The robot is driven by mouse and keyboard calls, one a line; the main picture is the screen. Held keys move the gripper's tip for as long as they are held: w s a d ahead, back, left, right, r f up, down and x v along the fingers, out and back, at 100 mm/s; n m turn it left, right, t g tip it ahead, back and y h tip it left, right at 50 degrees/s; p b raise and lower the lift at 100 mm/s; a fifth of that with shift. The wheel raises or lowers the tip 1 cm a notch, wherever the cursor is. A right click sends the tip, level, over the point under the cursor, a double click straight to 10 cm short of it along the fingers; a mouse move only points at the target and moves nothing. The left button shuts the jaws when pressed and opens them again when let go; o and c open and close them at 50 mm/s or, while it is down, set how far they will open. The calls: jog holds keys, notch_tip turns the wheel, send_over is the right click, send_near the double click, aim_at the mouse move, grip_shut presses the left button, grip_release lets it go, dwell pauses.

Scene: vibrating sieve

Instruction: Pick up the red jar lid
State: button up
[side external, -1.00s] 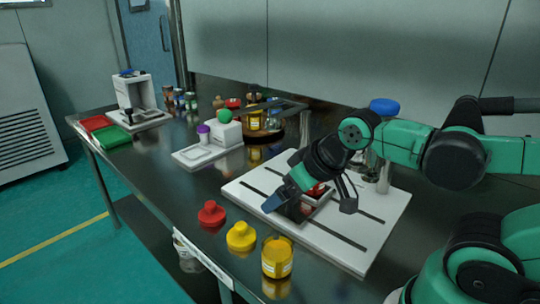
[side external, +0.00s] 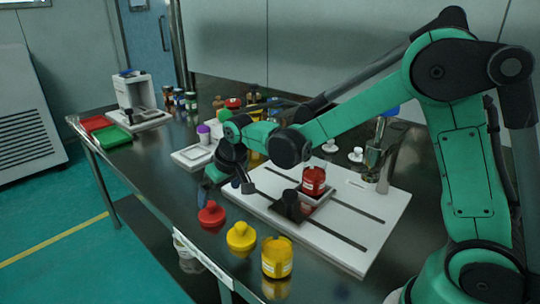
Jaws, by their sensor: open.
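The red jar lid (side external: 211,214) lies on the dark table near its front edge, left of a yellow lid. My gripper (side external: 221,192) is above and just behind the red lid, pointing down, with no clear contact. Its jaws are open and nothing shows between them. The red jar (side external: 314,180) stands on the white sieve plate, in or beside the square holder there.
A yellow lid (side external: 241,236) and a yellow jar (side external: 277,258) stand to the right along the front edge. The white sieve plate (side external: 345,238) lies behind them. A white scale (side external: 192,157) is behind my gripper. Red and green trays (side external: 113,137) are at the far left.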

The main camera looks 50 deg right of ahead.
aim_at(214, 207)
jog(key=x, duration=0.2)
jog(key=shift+w+a+f, duration=0.15)
jog(key=shift+w+f, duration=0.15)
jog(key=shift+w, duration=0.05)
jog(key=shift+x, duration=2.55)
jog(key=shift+s, duration=0.1)
jog(key=shift+c, duration=0.2)
jog(key=c, duration=1)
jog(key=shift+o, duration=0.2)
